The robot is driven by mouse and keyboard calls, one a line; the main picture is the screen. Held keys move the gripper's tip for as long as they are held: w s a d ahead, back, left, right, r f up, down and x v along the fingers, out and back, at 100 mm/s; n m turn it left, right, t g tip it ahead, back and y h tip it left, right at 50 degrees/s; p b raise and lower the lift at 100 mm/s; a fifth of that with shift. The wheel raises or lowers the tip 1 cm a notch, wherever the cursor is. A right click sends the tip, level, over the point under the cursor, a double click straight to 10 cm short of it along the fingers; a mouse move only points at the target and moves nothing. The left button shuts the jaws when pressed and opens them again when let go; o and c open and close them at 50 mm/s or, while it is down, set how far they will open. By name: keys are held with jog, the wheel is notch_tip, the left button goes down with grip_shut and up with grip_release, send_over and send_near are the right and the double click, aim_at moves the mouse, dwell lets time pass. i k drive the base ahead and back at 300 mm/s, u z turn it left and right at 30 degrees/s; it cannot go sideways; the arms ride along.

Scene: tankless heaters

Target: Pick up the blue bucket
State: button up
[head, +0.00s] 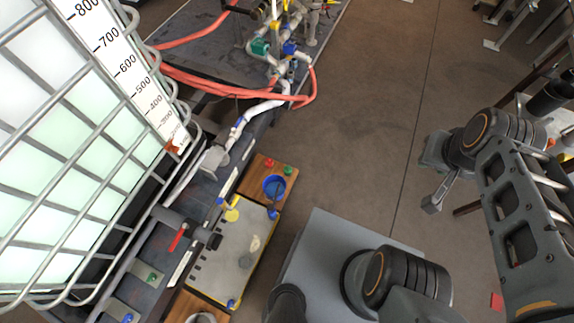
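The blue bucket (274,187) is small and round with an open top. It sits on a brown wooden board at the right edge of the bench, near the middle of the head view. My gripper (433,182) is at the right of the view, over open floor and well apart from the bucket. Nothing shows in its grasp, but its fingers are too small and angled to tell whether they are open or shut.
A yellow-edged grey panel (235,255) lies just below the bucket. A red knob (270,162) and a green knob (288,170) sit beside it. A caged white tank (60,150) fills the left. Red hoses (240,88) run behind. Bare floor (370,130) lies between bench and gripper.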

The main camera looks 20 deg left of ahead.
aim_at(270, 183)
jog(key=i, duration=1)
jog(key=u, duration=3.25)
